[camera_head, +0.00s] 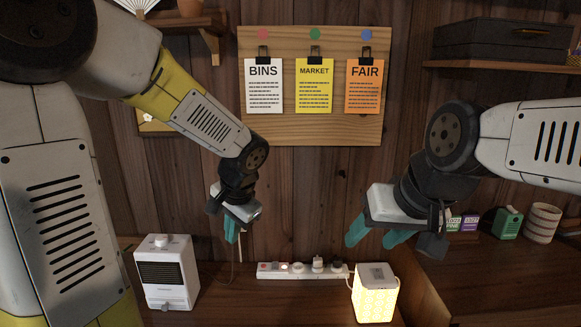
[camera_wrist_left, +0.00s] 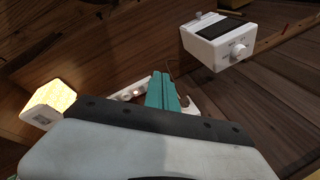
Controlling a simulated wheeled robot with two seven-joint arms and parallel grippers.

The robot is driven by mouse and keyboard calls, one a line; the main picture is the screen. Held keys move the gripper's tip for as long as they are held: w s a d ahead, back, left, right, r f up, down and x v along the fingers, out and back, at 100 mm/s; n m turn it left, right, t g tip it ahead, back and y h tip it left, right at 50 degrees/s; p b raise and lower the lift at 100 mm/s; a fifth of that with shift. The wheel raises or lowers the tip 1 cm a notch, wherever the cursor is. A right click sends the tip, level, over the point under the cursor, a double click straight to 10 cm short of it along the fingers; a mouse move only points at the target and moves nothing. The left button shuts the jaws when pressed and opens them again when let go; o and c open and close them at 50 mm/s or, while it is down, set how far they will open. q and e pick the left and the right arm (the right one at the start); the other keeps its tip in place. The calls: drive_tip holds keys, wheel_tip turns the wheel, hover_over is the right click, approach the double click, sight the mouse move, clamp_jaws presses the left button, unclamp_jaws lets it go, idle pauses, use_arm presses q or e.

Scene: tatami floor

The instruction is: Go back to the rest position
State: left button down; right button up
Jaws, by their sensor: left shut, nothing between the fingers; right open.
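My left gripper (camera_head: 232,232) hangs in the middle of the head view, above and behind the white heater-like box, with its teal fingers together and nothing between them. In the left wrist view its shut fingers (camera_wrist_left: 163,92) point toward the power strip. My right gripper (camera_head: 377,236) is on the right of the head view, above the lit lamp, with its teal fingers apart and empty. Both grippers are clear of the table surface.
A white box with a dark grille (camera_head: 166,272), a power strip (camera_head: 302,270) and a glowing lamp (camera_head: 375,293) stand on the wooden table. A board (camera_head: 310,132) with three notes hangs on the wall. A green canister (camera_head: 509,222) and a ribbed cup (camera_head: 542,222) stand right.

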use_arm(q)
drive_tip(key=s+r+n+t+h, duration=0.2)
drive_tip(key=s+r+n+h, duration=0.2)
drive_tip(key=s+r, duration=0.5)
drive_tip(key=s+n, duration=0.2)
drive_tip(key=s, duration=0.4)
drive_tip(key=shift+a+r+t+h, duration=0.15)
drive_tip(key=shift+a+t+h, duration=0.15)
drive_tip(key=shift+t, duration=0.1)
